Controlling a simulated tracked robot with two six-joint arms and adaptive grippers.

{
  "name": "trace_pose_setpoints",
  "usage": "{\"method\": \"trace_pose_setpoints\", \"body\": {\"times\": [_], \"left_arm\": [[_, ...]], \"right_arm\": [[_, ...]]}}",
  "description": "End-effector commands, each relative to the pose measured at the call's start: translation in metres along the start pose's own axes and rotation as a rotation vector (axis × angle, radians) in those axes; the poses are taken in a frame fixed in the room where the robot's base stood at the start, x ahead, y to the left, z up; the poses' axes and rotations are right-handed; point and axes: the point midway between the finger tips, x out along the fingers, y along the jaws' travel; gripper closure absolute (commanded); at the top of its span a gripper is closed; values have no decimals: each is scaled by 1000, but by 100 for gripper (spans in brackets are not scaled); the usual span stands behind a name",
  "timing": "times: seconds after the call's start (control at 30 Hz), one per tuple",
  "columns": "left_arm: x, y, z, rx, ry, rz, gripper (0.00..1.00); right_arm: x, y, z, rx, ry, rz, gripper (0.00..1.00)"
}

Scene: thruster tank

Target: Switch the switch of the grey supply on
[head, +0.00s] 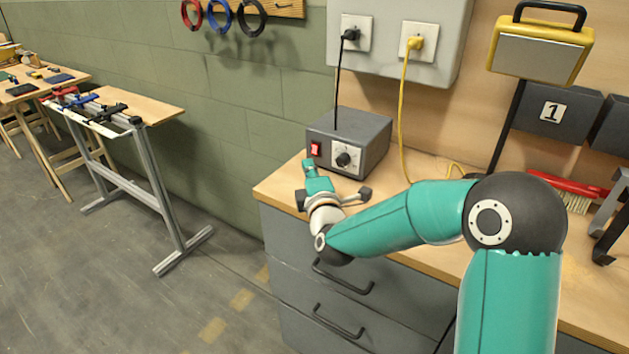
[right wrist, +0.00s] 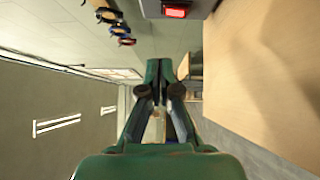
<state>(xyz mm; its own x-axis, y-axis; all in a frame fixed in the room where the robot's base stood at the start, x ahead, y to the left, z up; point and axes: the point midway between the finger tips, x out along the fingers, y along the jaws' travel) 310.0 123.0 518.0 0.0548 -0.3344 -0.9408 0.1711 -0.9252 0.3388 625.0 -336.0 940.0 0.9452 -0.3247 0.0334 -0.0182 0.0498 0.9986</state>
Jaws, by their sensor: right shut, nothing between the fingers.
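The grey supply (head: 372,135) stands on the wooden workbench, with a red switch (head: 316,149) at the left of its front and a black dial (head: 344,159) on a pale plate to the right. I cannot tell which way the switch is tipped. My right gripper (head: 308,166) is shut and empty, just in front of the supply and slightly below the switch, apparently apart from it. In the right wrist view the shut fingers (right wrist: 168,68) point up the picture, and the red switch (right wrist: 175,12) shows at the top edge, beyond the fingertips. My left gripper is not in view.
A black cable (head: 337,85) and a yellow cable (head: 403,110) hang from wall sockets. A yellow lamp (head: 540,50) and a red brush (head: 565,188) are to the right. The bench top (head: 275,186) is clear left of the supply; drawers (head: 290,240) lie below.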

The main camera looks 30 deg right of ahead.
Motion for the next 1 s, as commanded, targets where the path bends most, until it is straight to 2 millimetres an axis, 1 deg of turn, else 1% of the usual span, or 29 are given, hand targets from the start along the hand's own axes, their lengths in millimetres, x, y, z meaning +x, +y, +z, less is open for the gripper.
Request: {"method": "trace_pose_setpoints", "body": {"times": [0.03, 0.1, 0.2, 0.3, 0.47, 1.0], "left_arm": [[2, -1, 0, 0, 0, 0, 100], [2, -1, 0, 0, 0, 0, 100], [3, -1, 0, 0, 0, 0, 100], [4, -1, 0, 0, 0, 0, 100], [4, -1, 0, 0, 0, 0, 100], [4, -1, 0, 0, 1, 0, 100]], "right_arm": [[-11, 2, -1, 0, 3, 1, 100], [-23, 3, -1, 0, 3, 1, 100], [-36, 5, -1, 0, 2, 1, 100], [-44, 6, 0, 0, 2, 1, 100], [-48, 6, 0, -1, 2, 0, 100], [-48, 6, 1, -1, -1, 0, 100]]}}
